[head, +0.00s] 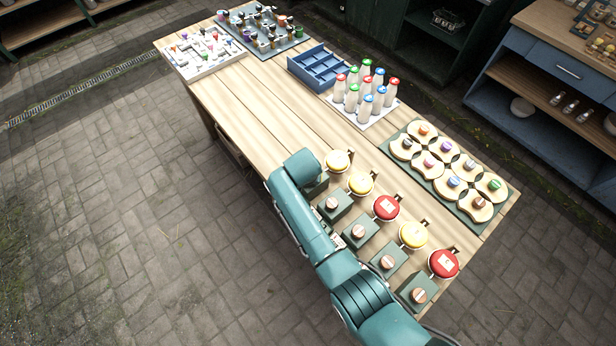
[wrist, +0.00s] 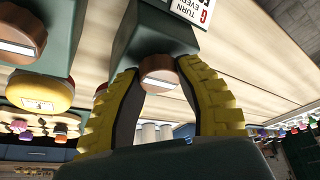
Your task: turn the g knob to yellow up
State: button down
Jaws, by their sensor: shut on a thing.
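In the wrist view, my gripper (wrist: 159,72) has its yellow, ridged fingers on either side of a round copper-brown knob (wrist: 158,80) and is shut on it. The knob has a pale bar across its face, lying nearly level in that view. It sits on a dark green box (wrist: 150,35) with a white label (wrist: 190,10) that shows a red G. In the head view my teal arm bends down at the left end of the row of boxes and hides my gripper. The lid belonging to the gripped knob cannot be made out for certain.
Other green boxes with knobs (head: 358,231) stand in a row, with yellow (head: 413,234) and red (head: 386,207) round tops behind them. Beyond are capped bottles (head: 366,98), a blue divided tray (head: 318,68) and a board of rounds (head: 445,170). The left tabletop (head: 235,110) is clear.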

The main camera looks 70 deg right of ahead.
jog(key=shift+f, duration=0.2)
jog(key=c, duration=0.6)
grip_release()
jog(key=shift+r, duration=0.15)
jog(key=shift+r, duration=0.25)
jog(key=v, duration=1.1)
jog(key=shift+a+r, duration=0.1)
jog(key=shift+r, duration=0.15)
